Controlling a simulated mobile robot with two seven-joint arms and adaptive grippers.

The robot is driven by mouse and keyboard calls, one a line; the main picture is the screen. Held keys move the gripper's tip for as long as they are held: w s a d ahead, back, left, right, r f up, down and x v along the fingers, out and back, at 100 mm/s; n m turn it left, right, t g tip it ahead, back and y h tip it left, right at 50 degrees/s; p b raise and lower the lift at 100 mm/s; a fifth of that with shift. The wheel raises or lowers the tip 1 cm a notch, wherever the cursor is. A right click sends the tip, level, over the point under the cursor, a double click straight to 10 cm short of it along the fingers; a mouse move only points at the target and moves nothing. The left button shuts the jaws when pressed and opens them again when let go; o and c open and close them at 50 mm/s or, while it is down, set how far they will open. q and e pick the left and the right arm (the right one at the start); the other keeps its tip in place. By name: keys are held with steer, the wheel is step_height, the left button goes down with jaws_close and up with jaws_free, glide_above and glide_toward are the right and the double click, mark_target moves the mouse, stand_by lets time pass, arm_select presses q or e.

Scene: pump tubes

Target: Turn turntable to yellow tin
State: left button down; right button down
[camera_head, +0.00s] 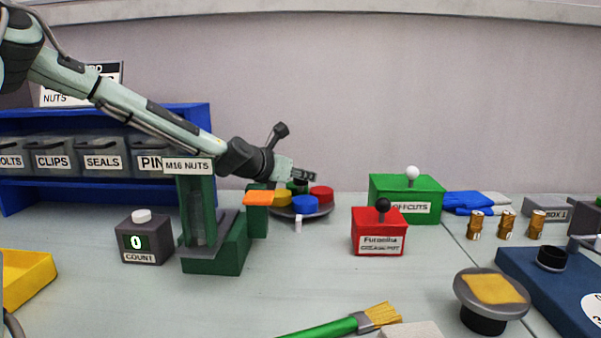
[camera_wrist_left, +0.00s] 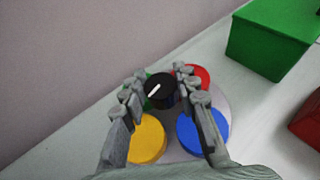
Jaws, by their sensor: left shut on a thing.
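The grey turntable (camera_head: 318,213) stands on the bench near the back wall, and its plate also shows in the left wrist view (camera_wrist_left: 173,152). It carries a yellow tin (camera_head: 281,198), a blue tin (camera_head: 304,205), a red tin (camera_head: 321,194) and a green tin, mostly hidden behind my gripper. In the left wrist view a black knob (camera_wrist_left: 160,95) with a white line stands at its centre, between my fingers. My left gripper (camera_head: 308,175) is over the turntable, shut on the knob. A small white marker (camera_head: 298,225) stands at its front edge, nearest the blue tin. My right gripper is out of view.
A green dispenser (camera_head: 215,255) labelled M16 NUTS, with an orange flap (camera_head: 258,198), stands left of the turntable. A red box (camera_head: 379,238) with a black-knobbed lever and a green box (camera_head: 425,208) stand to its right.

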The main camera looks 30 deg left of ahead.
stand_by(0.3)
arm_select(q)
steer(key=c, duration=1.1)
jaws_free()
steer(key=shift+c, duration=0.2)
step_height(320, 180, up, 10)
steer(key=shift+f, duration=0.1)
